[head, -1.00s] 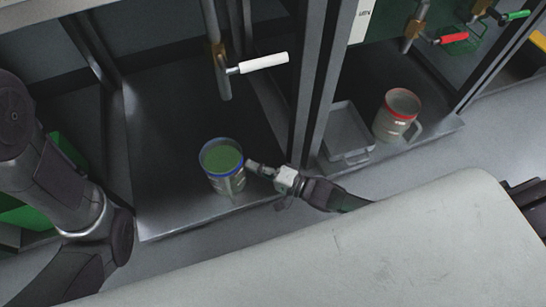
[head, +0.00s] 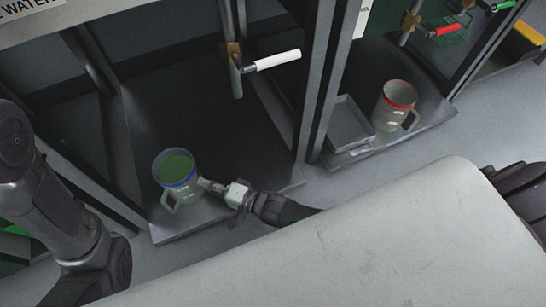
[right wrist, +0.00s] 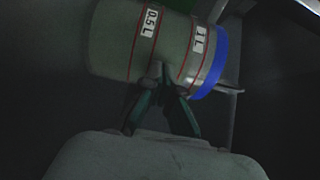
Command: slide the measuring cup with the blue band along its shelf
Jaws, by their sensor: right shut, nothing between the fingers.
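The measuring cup with the blue band (head: 177,177) stands upright on the left shelf (head: 225,150), near its front left part, with green liquid inside and its handle toward the front left. In the right wrist view the cup (right wrist: 120,45) shows marks 0.5L and 1L and the blue band near its rim. My right gripper (head: 207,185) is shut with nothing between its fingers. Its fingertips (right wrist: 160,72) are at the cup's right side and seem to touch it. My left gripper is out of view; only my left arm shows at the left edge.
A cup with a red band (head: 395,105) and a grey tray (head: 350,128) stand on the right shelf, beyond a dark upright post (head: 316,80). A tap with a white handle (head: 277,60) hangs above the left shelf.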

